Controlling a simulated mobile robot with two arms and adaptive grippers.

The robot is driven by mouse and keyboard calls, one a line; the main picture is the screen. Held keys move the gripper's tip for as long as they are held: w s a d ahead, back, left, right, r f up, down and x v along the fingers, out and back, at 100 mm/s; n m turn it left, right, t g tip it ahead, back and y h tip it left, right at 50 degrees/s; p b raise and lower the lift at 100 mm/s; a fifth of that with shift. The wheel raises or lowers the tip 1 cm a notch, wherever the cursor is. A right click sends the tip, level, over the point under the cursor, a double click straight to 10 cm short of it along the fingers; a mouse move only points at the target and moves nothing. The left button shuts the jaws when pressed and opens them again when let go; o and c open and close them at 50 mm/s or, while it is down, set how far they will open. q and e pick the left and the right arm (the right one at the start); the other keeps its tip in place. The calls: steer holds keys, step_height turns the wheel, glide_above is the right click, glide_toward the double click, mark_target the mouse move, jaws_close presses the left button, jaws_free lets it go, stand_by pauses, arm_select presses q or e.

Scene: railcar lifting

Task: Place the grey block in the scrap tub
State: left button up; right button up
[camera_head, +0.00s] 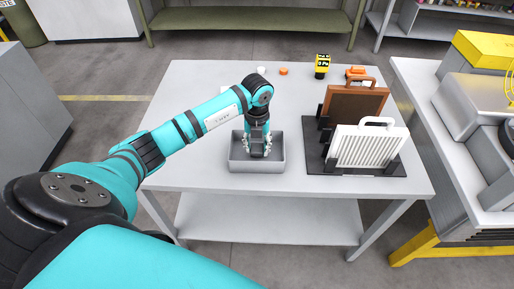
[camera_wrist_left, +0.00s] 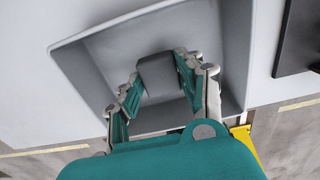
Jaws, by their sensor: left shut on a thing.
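The grey scrap tub (camera_head: 240,166) stands on the table, left of centre, and its walls also show in the left wrist view (camera_wrist_left: 92,72). My left gripper (camera_head: 257,152) points down into the tub. In the left wrist view my left gripper (camera_wrist_left: 162,78) is shut on the grey block (camera_wrist_left: 157,72), which shows between its fingertips inside the tub's outline. I cannot tell whether the block touches the tub floor. In the head view the fingers hide the block. My right gripper is not in view.
Right of the tub, a black rack (camera_head: 385,168) holds a brown panel (camera_head: 352,104) and a white ribbed panel (camera_head: 368,148), both with handles. A yellow and black item (camera_head: 322,66) and small orange items (camera_head: 356,72) lie at the back edge. The table's front left is clear.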

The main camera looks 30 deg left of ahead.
mark_target(257, 148)
arm_select(q)
steer(key=shift+f, duration=0.9)
steer(key=o, duration=0.7)
steer(key=shift+f, duration=0.1)
steer(key=shift+o, duration=0.2)
steer(key=shift+r, duration=0.6)
step_height(257, 148, up, 11)
steer(key=b, duration=0.2)
